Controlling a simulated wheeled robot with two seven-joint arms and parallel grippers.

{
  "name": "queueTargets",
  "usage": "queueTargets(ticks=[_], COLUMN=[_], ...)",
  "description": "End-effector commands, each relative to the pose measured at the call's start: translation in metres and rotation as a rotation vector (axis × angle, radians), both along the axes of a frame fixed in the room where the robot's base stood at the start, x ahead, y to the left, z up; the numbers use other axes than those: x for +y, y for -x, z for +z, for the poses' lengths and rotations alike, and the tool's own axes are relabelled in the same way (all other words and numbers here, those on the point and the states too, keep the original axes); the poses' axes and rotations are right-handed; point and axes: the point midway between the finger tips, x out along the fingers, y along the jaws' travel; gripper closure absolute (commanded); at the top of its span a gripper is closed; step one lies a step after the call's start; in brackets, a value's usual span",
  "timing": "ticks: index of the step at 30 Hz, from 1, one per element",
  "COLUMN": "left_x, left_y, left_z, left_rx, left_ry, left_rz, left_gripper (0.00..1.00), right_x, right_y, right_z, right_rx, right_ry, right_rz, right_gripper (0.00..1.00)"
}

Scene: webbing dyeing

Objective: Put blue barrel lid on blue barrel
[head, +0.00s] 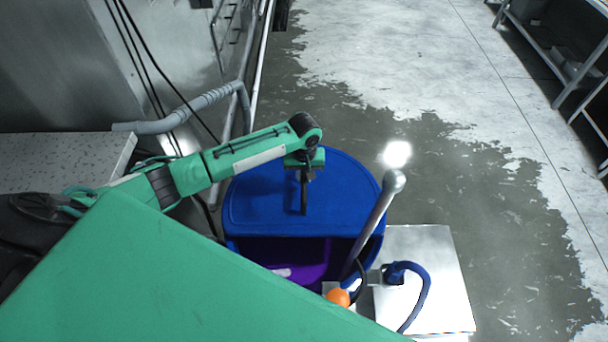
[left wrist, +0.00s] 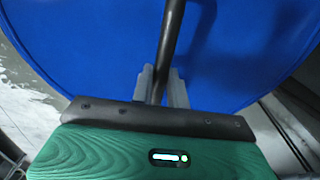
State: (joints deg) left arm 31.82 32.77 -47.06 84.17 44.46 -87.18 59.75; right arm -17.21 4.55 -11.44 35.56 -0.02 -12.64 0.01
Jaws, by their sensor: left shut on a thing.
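The blue barrel lid (head: 265,205) is a flat blue half-disc with a straight near edge. It lies at the far part of the blue barrel (head: 371,251), level with the rim as far as I can tell; whether it rests on the rim I cannot tell. The near part of the barrel is open and shows a purple inside. My left gripper (head: 304,176) is above the lid, shut on its dark upright handle. In the left wrist view, the grey fingers (left wrist: 161,84) hold the dark bar, with the blue lid (left wrist: 85,45) filling the background. My right gripper is out of view.
A grey pipe (head: 376,222) leans up over the barrel's right side. An orange ball (head: 338,297) and a metal box (head: 434,275) with a blue hose (head: 424,290) are at the near right. Pipes run behind on the left.

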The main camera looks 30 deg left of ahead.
Motion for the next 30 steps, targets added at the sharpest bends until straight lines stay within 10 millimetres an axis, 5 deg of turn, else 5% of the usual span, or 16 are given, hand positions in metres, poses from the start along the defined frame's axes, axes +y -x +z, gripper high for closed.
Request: queueTargets(ticks=[10, 11, 14, 24, 30], left_x=[0.000, 0.000, 0.000, 0.000, 0.000], left_y=[-0.001, 0.000, 0.000, -0.001, -0.001], left_z=[-0.009, -0.010, -0.010, -0.006, 0.024], left_rx=[-0.004, -0.001, -0.001, -0.002, -0.005], left_ry=[0.000, 0.000, 0.000, 0.000, 0.000], left_rz=[-0.002, -0.002, -0.001, -0.001, -0.003], left_gripper=[1.00, 0.78, 0.62, 0.62, 0.62], right_x=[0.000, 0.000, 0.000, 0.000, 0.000], right_y=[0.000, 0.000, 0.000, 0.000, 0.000], right_z=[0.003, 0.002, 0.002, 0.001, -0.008], right_rx=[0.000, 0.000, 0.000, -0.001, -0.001], right_ry=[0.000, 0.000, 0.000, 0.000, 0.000], right_rz=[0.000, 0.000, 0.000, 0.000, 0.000], right_gripper=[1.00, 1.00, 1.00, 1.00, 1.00])
